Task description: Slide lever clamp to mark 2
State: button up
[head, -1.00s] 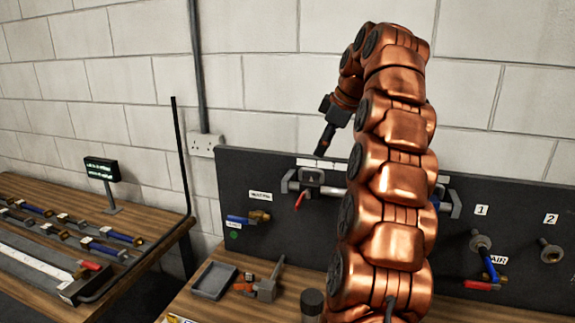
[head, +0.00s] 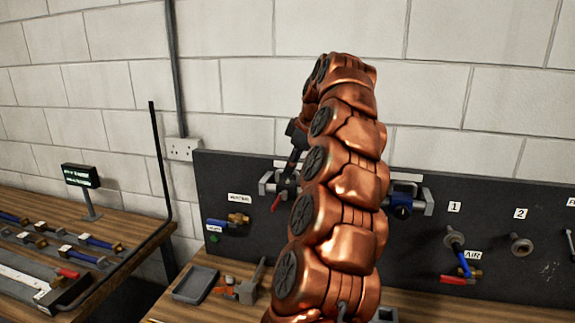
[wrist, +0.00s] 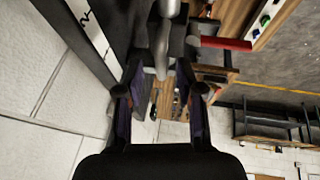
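The lever clamp (head: 284,188), a dark block with a red lever, sits near the left end of a grey rail on the black back panel. Its red lever (wrist: 225,43) and grey rail (wrist: 162,45) show in the wrist view. My gripper (head: 290,168) points down at the clamp from above. In the wrist view my gripper (wrist: 161,80) has its two fingers spread apart, with the clamp at or just beyond the tips. Contact cannot be told. A white strip with a "2" mark (wrist: 85,18) shows at upper left. My arm hides the middle of the rail in the head view.
Pegs labelled 1 and 2 (head: 521,243) stick out of the panel at right. A grey tray (head: 195,284) and small tools lie on the bench below. A socket (head: 183,149) is on the wall.

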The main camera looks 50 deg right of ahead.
jog(key=shift+w+a+f, duration=0.1)
jog(key=shift+f, duration=0.1)
grip_shut()
dwell(0.3)
dwell(0.4)
